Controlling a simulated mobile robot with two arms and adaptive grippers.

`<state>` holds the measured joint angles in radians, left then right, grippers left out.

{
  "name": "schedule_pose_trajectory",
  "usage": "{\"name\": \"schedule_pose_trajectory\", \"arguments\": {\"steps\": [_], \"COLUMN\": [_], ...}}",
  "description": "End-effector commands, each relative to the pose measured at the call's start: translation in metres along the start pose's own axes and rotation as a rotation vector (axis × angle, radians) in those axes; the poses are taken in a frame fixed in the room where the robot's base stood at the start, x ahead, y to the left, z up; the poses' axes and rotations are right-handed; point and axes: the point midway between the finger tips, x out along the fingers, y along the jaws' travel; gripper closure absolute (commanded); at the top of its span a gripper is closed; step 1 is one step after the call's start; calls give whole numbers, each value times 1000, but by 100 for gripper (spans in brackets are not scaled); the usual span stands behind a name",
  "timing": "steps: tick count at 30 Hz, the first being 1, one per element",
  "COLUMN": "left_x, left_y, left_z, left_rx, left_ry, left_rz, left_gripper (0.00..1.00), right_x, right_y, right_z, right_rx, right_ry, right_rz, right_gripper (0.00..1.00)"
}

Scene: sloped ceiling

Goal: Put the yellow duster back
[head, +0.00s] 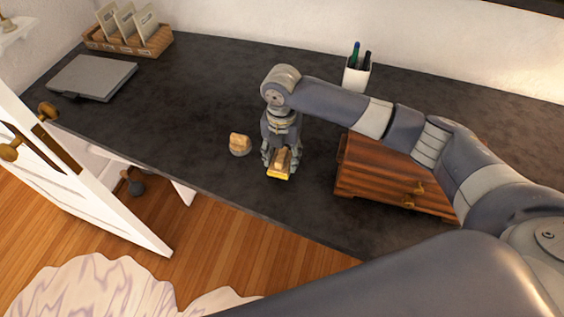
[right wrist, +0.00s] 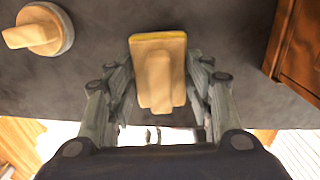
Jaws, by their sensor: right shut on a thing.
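The yellow duster (head: 279,177) is a wooden block with a raised wooden grip and a yellow layer along its edge. My right gripper (head: 281,160) points down over the dark desk, with its fingers on either side of the duster and shut on it. In the right wrist view the duster (right wrist: 157,72) sits between the two fingers, its yellow edge at the top. I cannot tell whether it touches the desk top. My left gripper is not in view.
A round grey-based duster with a wooden grip (head: 240,144) stands just left of the gripper. A wooden drawer box (head: 375,170) is on the right, a pen cup (head: 356,75) behind. A closed laptop (head: 92,77) and a wooden rack (head: 128,42) are far left. Desk space between is clear.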

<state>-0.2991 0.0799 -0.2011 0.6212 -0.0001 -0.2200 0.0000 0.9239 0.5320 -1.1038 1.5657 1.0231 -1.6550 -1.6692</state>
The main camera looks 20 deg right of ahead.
Motion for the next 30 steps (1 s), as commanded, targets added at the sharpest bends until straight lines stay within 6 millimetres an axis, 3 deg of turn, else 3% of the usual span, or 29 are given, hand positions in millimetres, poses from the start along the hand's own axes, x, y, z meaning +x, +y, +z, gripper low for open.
{"name": "schedule_pose_trajectory", "arguments": {"steps": [6,19,20,22,30], "left_x": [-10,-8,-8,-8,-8], "left_y": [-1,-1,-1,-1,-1], "left_z": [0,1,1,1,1], "left_rx": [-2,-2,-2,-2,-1], "left_ry": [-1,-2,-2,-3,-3], "left_rz": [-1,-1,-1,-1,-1], "left_gripper": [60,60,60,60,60], "right_x": [30,39,38,38,38], "right_y": [-1,-1,-1,-1,-1], "right_z": [-1,-1,0,-1,-1], "right_rx": [0,0,0,0,0], "right_ry": [0,-1,-1,-1,-1], "right_rz": [-2,-1,0,-1,-1], "right_gripper": [74,74,45,32,32]}}
